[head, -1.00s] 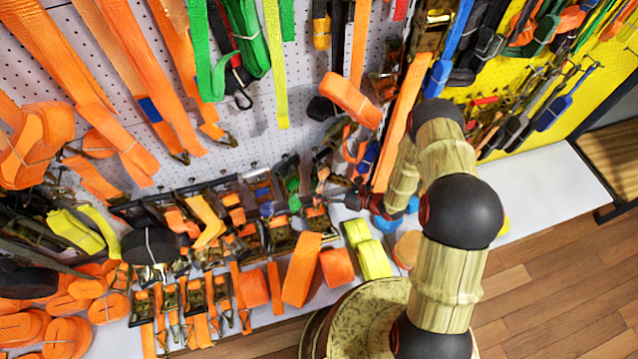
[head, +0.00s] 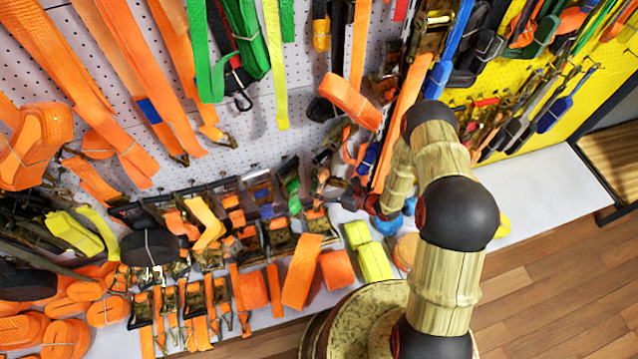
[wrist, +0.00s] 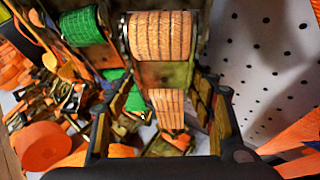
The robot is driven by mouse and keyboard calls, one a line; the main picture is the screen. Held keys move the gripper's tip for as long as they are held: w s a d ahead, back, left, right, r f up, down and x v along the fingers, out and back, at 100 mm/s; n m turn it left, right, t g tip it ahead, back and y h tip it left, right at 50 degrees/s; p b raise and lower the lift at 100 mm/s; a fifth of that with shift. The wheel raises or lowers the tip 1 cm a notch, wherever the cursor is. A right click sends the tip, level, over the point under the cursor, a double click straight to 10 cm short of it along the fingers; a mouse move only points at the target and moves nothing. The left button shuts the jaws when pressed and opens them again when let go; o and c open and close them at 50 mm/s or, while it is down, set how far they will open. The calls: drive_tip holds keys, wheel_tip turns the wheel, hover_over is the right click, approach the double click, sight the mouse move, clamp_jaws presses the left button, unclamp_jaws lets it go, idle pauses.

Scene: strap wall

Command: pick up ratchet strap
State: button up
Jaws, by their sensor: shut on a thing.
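A ratchet strap with a roll of orange webbing (wrist: 160,36) on its metal ratchet fills the upper middle of the wrist view. A shorter orange strip of webbing (wrist: 167,106) shows below it, between the fingers. My gripper (wrist: 168,100) has one finger on each side of the ratchet's lower part and is shut on it. The contact points are partly hidden in shadow. In the head view my gripper (head: 350,193) is low against the pegboard, at the right end of the ratchet row. The held strap is hard to make out there among the clutter.
A ratchet with green webbing (wrist: 82,27) hangs close on the left. White pegboard (wrist: 270,60) is at right. Yellow-green rolls (head: 374,262) and orange rolls (head: 336,268) lie on the white shelf below. Orange straps (head: 402,120) hang near my arm.

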clamp_jaws()
drive_tip(key=shift+r, duration=0.1)
idle(0.4)
